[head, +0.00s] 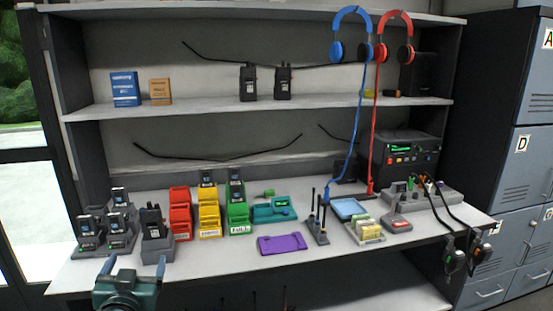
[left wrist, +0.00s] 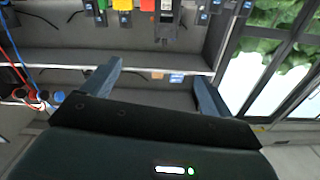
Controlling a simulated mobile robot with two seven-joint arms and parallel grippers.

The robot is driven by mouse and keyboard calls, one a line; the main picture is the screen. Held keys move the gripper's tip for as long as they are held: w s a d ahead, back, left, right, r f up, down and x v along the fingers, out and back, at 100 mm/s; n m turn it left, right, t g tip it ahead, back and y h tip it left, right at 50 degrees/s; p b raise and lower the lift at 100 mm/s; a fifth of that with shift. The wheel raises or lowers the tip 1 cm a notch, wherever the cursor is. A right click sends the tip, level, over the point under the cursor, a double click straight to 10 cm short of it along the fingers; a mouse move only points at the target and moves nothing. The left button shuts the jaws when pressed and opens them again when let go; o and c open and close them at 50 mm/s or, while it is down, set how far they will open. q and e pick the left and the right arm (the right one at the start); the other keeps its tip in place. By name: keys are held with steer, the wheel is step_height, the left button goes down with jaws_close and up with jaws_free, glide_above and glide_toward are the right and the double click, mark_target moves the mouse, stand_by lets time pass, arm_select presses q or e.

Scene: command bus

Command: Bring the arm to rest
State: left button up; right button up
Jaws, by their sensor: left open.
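My left gripper (head: 134,265) is at the bottom left of the head view, in front of the counter's front edge. Its two blue-grey fingers stand apart and nothing is between them. In the left wrist view my left gripper (left wrist: 155,85) also shows open and empty, with the shelving appearing upside down beyond it. The nearest thing to it in the head view is a black radio in a grey charger (head: 155,236), apart from the fingers. My right gripper is in neither view.
The counter (head: 215,262) holds radio chargers (head: 90,240), red bins (head: 180,212), yellow bins (head: 209,220), green bins (head: 238,217) and a purple tray (head: 282,243). Blue (head: 338,50) and red headsets (head: 406,54) hang at upper right. Lockers (head: 490,190) stand right.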

arm_select(q)
steer(key=w+a+r+y+p, duration=0.2)
steer(key=w+a+r+p, duration=0.2)
steer(key=w+a+r, duration=0.75)
steer(key=s+d+f+m+g+h, duration=0.25)
steer(key=s+d+f, duration=0.25)
steer(key=d+f, duration=0.4)
steer(key=s+d+f+m+g+h, duration=0.1)
steer(key=s+d+f+m+h, duration=0.1)
steer(key=s+d+f+h, duration=0.45)
steer(key=s+d+f+g, duration=0.1)
steer(key=s+d+f, duration=0.3)
steer(key=s, duration=0.4)
steer(key=s+d+f+g, duration=0.1)
steer(key=s+d+f, duration=0.3)
steer(key=s, duration=0.5)
steer(key=s+d+f+g, duration=0.1)
steer(key=s+d+f, duration=0.3)
steer(key=s, duration=0.5)
steer(key=shift+d+f+n+b, duration=0.3)
steer(key=shift+f+n, duration=0.15)
steer(key=shift+f, duration=0.4)
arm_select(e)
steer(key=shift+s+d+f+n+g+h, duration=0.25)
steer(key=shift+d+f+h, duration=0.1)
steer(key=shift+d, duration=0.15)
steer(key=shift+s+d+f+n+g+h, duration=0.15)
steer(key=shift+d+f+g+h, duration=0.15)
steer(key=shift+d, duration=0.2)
